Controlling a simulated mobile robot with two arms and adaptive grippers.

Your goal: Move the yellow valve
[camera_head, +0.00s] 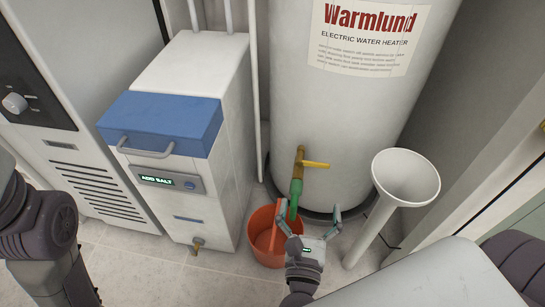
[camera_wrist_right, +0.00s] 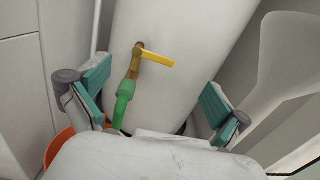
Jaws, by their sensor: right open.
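The yellow valve (camera_head: 315,164) is a small lever on a brass tap at the front of the white water heater (camera_head: 335,115). Its handle points to the right, and a green hose piece (camera_head: 296,192) hangs below the tap. In the wrist view the valve (camera_wrist_right: 156,59) sits ahead of my right gripper (camera_wrist_right: 157,85), roughly centred between its spread fingers. In the head view my right gripper (camera_head: 308,211) is open and empty, below the valve and apart from it. My left gripper is out of view; only dark links of my left arm show.
An orange bucket (camera_head: 263,248) stands on the floor under the hose, beside my right gripper. A white funnel (camera_head: 405,178) on a pipe stands to the right. A white cabinet with a blue lid (camera_head: 160,122) and an "ADD SALT" display is to the left.

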